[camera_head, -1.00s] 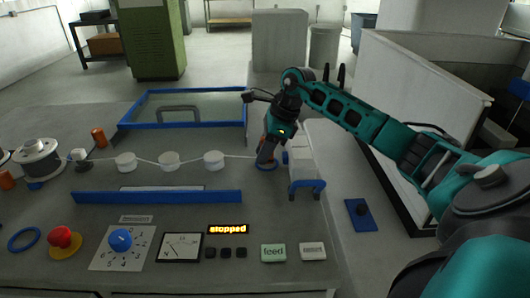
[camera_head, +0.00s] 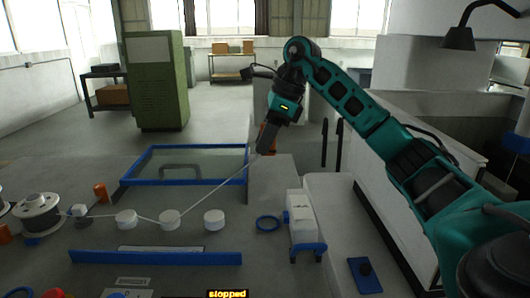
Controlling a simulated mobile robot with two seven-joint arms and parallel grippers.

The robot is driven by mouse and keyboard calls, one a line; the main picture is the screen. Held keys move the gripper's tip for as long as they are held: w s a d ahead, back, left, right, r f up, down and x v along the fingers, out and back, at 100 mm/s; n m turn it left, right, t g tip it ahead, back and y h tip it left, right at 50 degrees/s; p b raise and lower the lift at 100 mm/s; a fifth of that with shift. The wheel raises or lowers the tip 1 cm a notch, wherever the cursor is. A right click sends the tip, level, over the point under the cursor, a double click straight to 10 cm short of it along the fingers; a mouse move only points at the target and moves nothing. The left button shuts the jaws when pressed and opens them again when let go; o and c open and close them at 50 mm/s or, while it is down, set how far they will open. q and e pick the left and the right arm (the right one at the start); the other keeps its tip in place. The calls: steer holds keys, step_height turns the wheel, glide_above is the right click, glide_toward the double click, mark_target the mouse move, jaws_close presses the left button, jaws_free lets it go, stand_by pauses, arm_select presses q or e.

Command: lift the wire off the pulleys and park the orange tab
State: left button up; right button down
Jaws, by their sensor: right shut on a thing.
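My right gripper (camera_head: 266,142) is raised above the bench and shut on the orange tab (camera_head: 272,134), which is mostly hidden behind the dark fingers. The thin wire (camera_head: 210,188) slants from the tab down to the middle white pulley (camera_head: 168,219). From there it runs left past the left white pulley (camera_head: 126,220) to the spool (camera_head: 39,214). The right white pulley (camera_head: 214,219) is clear of the wire. I cannot tell whether the wire touches the other two. My left gripper is out of view.
A blue ring (camera_head: 268,223) lies on the bench beside a white block with blue feet (camera_head: 303,223). A blue-framed glass panel (camera_head: 134,166) is behind the pulleys, and a blue bar (camera_head: 155,257) is in front.

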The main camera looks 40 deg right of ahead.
mark_target(268, 155)
steer(key=shift+f+b, duration=1.35)
steer(key=shift+f, duration=1.15)
steer(key=shift+f, duration=0.15)
steer(key=shift+f+b, duration=0.45)
steer(key=shift+f, duration=0.2)
steer(key=shift+r, duration=0.1)
steer(key=w+a+p, duration=0.5)
steer(key=w+a, duration=0.5)
steer(key=a, duration=0.2)
